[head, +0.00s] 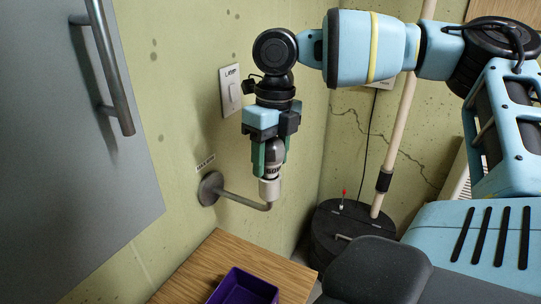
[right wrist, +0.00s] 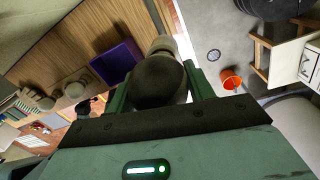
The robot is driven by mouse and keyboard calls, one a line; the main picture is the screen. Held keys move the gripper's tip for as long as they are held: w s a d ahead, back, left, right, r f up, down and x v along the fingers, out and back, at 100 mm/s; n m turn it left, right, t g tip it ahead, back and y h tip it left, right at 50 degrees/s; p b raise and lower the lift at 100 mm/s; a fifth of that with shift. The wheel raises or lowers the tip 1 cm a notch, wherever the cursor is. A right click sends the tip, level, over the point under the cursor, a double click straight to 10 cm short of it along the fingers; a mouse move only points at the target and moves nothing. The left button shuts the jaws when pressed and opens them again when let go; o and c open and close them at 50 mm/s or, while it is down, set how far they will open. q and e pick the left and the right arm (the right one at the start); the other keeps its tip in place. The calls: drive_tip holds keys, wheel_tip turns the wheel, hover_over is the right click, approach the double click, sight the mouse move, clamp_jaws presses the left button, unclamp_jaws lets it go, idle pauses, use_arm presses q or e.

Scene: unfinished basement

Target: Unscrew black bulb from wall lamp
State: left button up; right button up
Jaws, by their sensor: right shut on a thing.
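The wall lamp (head: 241,200) is a metal arm on a round wall plate, ending in a pale upright socket (head: 270,188). The black bulb (head: 274,155) is upright, with its base at the socket; whether it is still threaded in cannot be told. My right gripper (head: 271,158) points down over the bulb, its green fingers shut on the bulb's sides. In the right wrist view the dark bulb (right wrist: 160,78) sits between the two green fingers, with the pale socket (right wrist: 163,45) beyond it. My left gripper is not in view.
A wooden surface (head: 195,268) with a purple bin (head: 243,287) stands below the lamp. A switch marked LAMP (head: 231,90) is on the wall behind. A grey door with a handle (head: 112,75) is at left. A black round container (head: 350,235) stands in the corner.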

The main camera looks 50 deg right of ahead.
drive_tip(key=n, duration=0.3)
drive_tip(key=o, duration=1)
drive_tip(key=shift+o, duration=0.2)
drive_tip(key=shift+r, duration=0.15)
drive_tip(key=shift+w+d+r, duration=0.1)
drive_tip(key=shift+d+r, duration=0.1)
drive_tip(key=shift+r, duration=1.7)
drive_tip(key=shift+d+r, duration=0.15)
drive_tip(key=shift+r, duration=1.7)
